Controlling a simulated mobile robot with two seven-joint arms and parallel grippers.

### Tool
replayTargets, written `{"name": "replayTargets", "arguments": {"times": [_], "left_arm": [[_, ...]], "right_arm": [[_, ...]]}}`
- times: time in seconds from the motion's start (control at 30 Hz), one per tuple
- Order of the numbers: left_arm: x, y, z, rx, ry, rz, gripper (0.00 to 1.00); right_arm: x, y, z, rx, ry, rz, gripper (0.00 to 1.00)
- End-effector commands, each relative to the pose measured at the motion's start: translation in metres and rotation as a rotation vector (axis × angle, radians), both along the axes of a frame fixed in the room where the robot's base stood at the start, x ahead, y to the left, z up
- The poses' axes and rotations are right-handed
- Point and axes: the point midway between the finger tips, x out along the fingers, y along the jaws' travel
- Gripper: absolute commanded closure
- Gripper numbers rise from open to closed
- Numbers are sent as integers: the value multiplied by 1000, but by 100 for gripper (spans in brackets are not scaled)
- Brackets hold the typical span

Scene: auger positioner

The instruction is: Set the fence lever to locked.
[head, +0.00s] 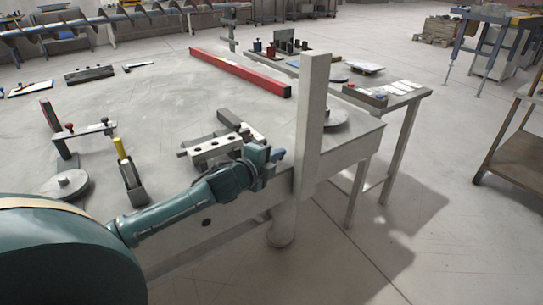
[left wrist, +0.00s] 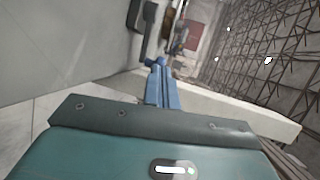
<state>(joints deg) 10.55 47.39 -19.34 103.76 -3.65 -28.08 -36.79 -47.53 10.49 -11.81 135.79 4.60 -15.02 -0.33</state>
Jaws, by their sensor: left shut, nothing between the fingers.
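I cannot tell for sure which part is the fence lever. A yellow-topped lever (head: 119,149) stands tilted in a dark bracket on the grey table (head: 150,100). A red-topped handle (head: 48,114) stands farther left. My left gripper (head: 277,155) is at the table's near edge, its blue fingers shut and empty, just left of a tall pale upright (head: 312,115). The closed fingers also show in the left wrist view (left wrist: 161,85), with the pale upright (left wrist: 235,112) to their right. My right gripper is not in view.
A grey block with holes (head: 213,147) lies close behind my left gripper. A long red bar (head: 240,72) lies toward the back of the table. Round discs (head: 66,185) and small fixtures stand at the left. A side table (head: 395,100) stands beyond the upright.

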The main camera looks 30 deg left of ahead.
Motion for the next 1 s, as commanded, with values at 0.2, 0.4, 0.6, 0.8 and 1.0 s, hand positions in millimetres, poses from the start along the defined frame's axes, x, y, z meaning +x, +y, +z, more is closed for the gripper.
{"name": "replayTargets", "arguments": {"times": [0.2, 0.4, 0.6, 0.8, 1.0], "left_arm": [[4, -5, 1, -6, -2, 66, 100], [12, -11, 1, -10, -1, 189, 100], [23, -16, 1, -7, 0, 343, 100], [31, -18, 1, -3, 1, 456, 100], [37, -18, 1, -1, 0, 451, 100]], "right_arm": [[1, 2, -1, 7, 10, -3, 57], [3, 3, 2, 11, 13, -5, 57], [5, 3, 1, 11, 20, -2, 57], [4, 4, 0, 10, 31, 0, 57], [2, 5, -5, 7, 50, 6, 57]]}}
